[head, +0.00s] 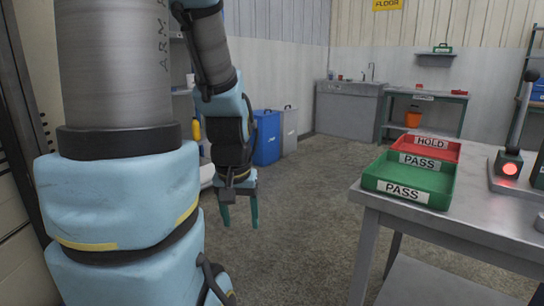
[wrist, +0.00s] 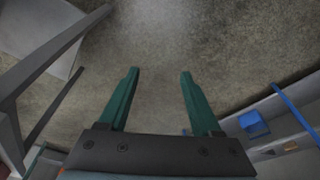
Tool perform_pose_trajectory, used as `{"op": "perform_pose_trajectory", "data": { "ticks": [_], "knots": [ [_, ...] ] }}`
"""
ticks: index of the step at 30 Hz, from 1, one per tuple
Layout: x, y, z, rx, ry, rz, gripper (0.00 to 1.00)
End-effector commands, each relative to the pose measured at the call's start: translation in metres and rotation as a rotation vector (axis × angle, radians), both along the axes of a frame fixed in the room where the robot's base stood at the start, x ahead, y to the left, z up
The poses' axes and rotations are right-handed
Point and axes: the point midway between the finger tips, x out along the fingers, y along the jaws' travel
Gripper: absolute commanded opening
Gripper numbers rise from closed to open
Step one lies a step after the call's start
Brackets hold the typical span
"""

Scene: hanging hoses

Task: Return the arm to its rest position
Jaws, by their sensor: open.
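My arm hangs at the left of the head view, in light blue covers with grey links. My gripper (head: 240,222) points down over bare floor, left of the workbench and apart from it. Its two green fingers are spread with nothing between them. In the wrist view my gripper (wrist: 158,75) also shows open and empty, with the speckled floor beyond the fingertips.
A metal workbench (head: 450,228) at the right carries a green PASS tray (head: 408,192), a red HOLD tray (head: 432,147) and a device with a red light (head: 509,169). A blue bin (head: 267,138) and a sink unit (head: 349,108) stand behind. The middle floor is clear.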

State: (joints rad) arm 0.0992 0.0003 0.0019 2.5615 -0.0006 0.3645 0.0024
Motion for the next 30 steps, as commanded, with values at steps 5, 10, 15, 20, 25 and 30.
{"op": "perform_pose_trajectory", "data": {
  "ticks": [5,10,15,20,25,30],
  "knots": [
    [-0.004,-0.001,-0.039,0.000,0.023,0.000,0.66],
    [-0.008,-0.002,-0.061,0.002,0.042,0.000,0.66],
    [-0.011,-0.002,-0.079,0.003,0.057,-0.001,0.66],
    [-0.013,-0.003,-0.095,0.003,0.072,-0.001,0.66],
    [-0.014,-0.003,-0.082,0.004,0.077,-0.001,0.66],
    [-0.014,-0.003,-0.063,0.004,0.077,-0.001,0.66]
  ]
}}
